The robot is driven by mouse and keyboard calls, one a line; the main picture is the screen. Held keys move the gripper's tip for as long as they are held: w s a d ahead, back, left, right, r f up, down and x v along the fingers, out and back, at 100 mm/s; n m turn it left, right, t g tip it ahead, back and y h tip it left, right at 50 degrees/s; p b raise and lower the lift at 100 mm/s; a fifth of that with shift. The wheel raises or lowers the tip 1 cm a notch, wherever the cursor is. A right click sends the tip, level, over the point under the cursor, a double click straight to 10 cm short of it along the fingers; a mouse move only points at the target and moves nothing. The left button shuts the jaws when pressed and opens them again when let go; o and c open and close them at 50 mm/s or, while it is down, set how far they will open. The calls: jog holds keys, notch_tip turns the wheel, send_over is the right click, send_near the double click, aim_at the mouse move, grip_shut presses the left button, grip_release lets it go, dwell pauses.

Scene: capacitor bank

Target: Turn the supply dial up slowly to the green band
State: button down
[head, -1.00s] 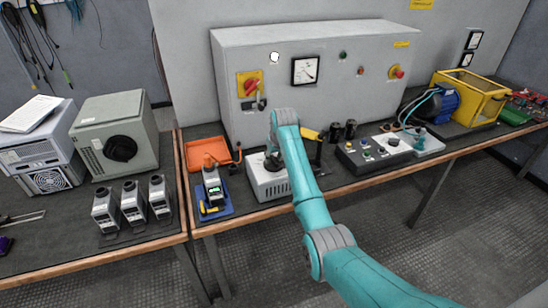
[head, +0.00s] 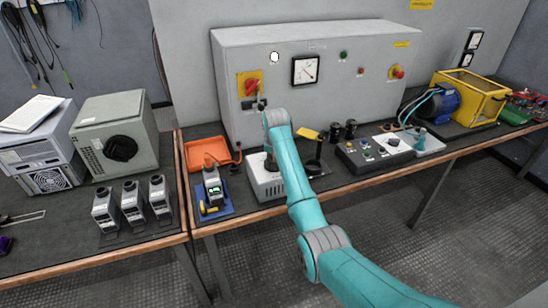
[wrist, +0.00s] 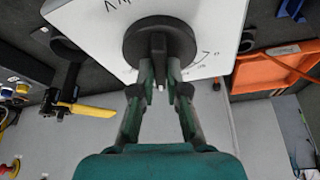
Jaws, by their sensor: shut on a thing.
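The supply dial (wrist: 158,38) is a round black knob with a raised grip bar, on the pale face of a white supply box. In the wrist view the box face (wrist: 95,28) carries printed marks and a curved arrow beside the knob. My gripper (wrist: 160,66) is shut on the dial's grip bar, one finger on each side. In the head view the white supply box (head: 268,187) stands near the bench's front edge, and my arm hides much of its top. The panel meter (head: 305,70) has a white face and thin needle; I cannot make out a green band.
An orange tray (head: 207,152) and a handheld meter on a blue pad (head: 215,205) lie left of the box. A black stand (head: 314,163) with a yellow-handled tool is close on its right. A button box (head: 373,152) stands further right. A grey cabinet (head: 335,110) rises behind.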

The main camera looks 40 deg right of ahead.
jog(key=shift+a+m+g+h, duration=0.1)
jog(key=shift+m+g+h, duration=0.2)
jog(key=shift+m, duration=0.9)
jog(key=c, duration=1.2)
grip_release()
jog(key=v, duration=1.2)
